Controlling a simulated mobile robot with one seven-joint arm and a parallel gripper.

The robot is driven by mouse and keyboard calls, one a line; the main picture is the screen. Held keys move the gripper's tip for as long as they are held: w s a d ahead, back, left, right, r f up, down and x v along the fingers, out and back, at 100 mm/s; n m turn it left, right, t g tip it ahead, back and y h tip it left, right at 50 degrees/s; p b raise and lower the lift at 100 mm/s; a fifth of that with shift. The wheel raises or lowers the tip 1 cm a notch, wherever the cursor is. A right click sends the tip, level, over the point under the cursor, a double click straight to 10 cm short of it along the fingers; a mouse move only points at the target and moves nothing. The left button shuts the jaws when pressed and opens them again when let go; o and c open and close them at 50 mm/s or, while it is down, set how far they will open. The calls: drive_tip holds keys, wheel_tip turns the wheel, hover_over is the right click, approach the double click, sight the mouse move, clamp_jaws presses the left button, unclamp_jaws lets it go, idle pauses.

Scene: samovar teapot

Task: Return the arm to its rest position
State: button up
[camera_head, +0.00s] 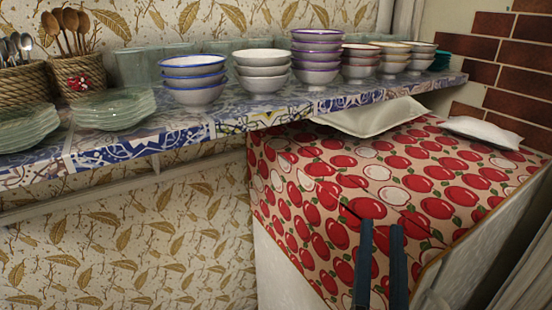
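My gripper (382,228) shows at the lower right as two dark blue fingers pointing up the picture. The fingers are apart, and the patterned cloth shows between them, with nothing held. They are in front of the red fruit-patterned cloth (310,215), which covers a cabinet top and hangs over its edge. How far the fingers are from the cloth I cannot tell. The rest of my arm is out of view. No samovar or teapot is in sight.
A blue-tiled shelf (185,136) crosses the picture, holding stacked bowls (195,90), glass plates (112,108) and baskets of spoons (78,72). A pale cushion-like thing (370,117) and a white one (485,131) lie at the cloth's back. A brick wall (515,75) is at right.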

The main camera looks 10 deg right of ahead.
drive_tip(key=a+r+n+t+y, duration=0.4)
drive_tip(key=a+r, duration=0.5)
drive_tip(key=r, duration=0.5)
drive_tip(key=a+r+n+t+y, duration=0.35)
drive_tip(key=a+r+y, duration=0.35)
drive_tip(key=a+r, duration=0.5)
wheel_tip(320, 180, up, 21)
drive_tip(key=d+p, duration=0.2)
drive_tip(key=p, duration=1.8)
drive_tip(key=shift+w+d+r+m+h, duration=0.15)
drive_tip(key=shift+w+d+m+h, duration=0.2)
drive_tip(key=shift+m, duration=0.1)
drive_tip(key=shift+t, duration=0.25)
